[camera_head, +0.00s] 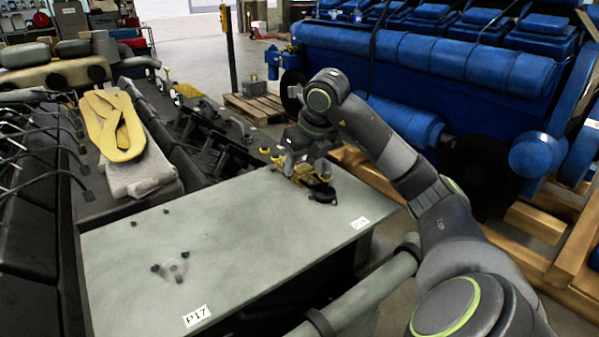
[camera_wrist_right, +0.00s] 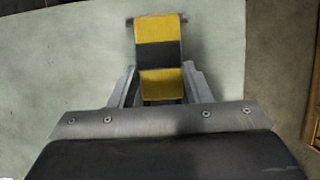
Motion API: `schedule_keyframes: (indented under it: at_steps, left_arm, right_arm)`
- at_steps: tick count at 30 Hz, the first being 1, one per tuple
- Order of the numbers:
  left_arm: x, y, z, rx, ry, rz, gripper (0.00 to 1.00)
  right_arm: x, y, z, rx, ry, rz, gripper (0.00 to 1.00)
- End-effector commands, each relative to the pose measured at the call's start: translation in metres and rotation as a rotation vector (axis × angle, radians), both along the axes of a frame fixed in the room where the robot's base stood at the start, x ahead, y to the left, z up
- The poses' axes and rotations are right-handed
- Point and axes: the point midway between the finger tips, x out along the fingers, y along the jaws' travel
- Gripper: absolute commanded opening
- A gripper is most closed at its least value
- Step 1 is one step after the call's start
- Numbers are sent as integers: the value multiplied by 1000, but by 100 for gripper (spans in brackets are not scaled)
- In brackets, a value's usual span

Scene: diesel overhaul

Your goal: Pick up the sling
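The sling (camera_head: 115,123) is most likely the flat yellow looped band at the left of the head view. It lies on a folded grey cloth and nothing of mine touches it. My right gripper (camera_head: 303,178) is low over the far right end of the grey-green table, well to the right of the sling. The right wrist view shows a yellow and black banded piece (camera_wrist_right: 160,55) between grey side parts. My left gripper is not in view.
The grey-green table (camera_head: 230,235) carries small dark pieces at its left and a dark round piece (camera_head: 322,191) beside my right gripper. Its middle is clear. A blue engine (camera_head: 430,60) stands behind on timber. Black hoses (camera_head: 40,160) are at the far left.

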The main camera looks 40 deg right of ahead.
Motion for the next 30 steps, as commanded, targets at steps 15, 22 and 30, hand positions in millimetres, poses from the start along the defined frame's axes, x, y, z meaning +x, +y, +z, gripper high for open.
schedule_keyframes:
  at_steps: [15,22,30]
  left_arm:
    - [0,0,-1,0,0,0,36]
    - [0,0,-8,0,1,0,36]
    - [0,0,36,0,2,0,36]
  right_arm:
    - [0,0,3,-1,-3,0,12]
    - [1,0,27,-1,-8,0,12]
    - [0,0,78,0,-1,0,12]
